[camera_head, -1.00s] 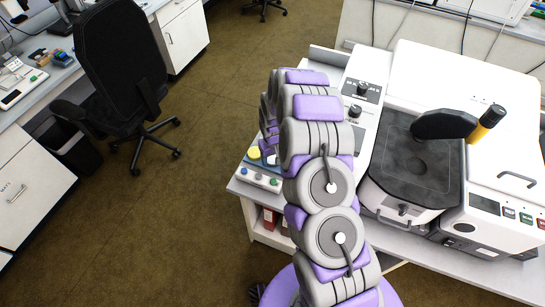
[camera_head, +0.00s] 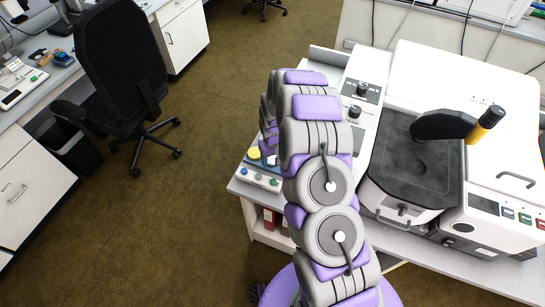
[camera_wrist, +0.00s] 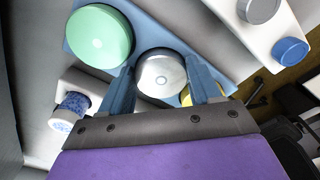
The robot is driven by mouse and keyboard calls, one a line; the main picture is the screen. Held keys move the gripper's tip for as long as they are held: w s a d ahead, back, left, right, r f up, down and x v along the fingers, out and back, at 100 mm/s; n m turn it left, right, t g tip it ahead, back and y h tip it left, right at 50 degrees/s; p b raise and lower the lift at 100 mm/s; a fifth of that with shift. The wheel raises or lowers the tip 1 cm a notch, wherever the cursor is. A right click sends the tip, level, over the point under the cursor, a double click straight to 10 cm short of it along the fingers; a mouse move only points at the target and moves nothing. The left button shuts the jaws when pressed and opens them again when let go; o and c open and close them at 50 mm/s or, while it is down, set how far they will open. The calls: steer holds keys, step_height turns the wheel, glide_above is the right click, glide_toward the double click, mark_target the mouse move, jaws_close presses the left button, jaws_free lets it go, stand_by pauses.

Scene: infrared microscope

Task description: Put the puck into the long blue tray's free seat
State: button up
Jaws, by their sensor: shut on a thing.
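The puck (camera_wrist: 161,73) is a silver-white disc with a small centre mark. In the wrist view my gripper (camera_wrist: 165,82) is shut on it, with one finger on each side. The long blue tray (camera_wrist: 160,28) lies beneath it and bears a large green disc (camera_wrist: 98,36) beside the puck. A yellow disc (camera_wrist: 187,97) shows partly behind the right finger. I cannot tell whether the puck rests in a seat or hangs just above.
A white holder with a silver cap (camera_wrist: 258,9) and a blue cap (camera_wrist: 290,51) stands close to the tray. A blue-speckled cylinder (camera_wrist: 70,111) is at the left. The white microscope (camera_head: 480,100) fills the bench to the right of my arm.

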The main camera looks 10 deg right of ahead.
steer(key=o, duration=1.7)
steer(key=shift+o, duration=0.2)
steer(key=shift+r+p, duration=1.1)
steer(key=shift+r, duration=2.4)
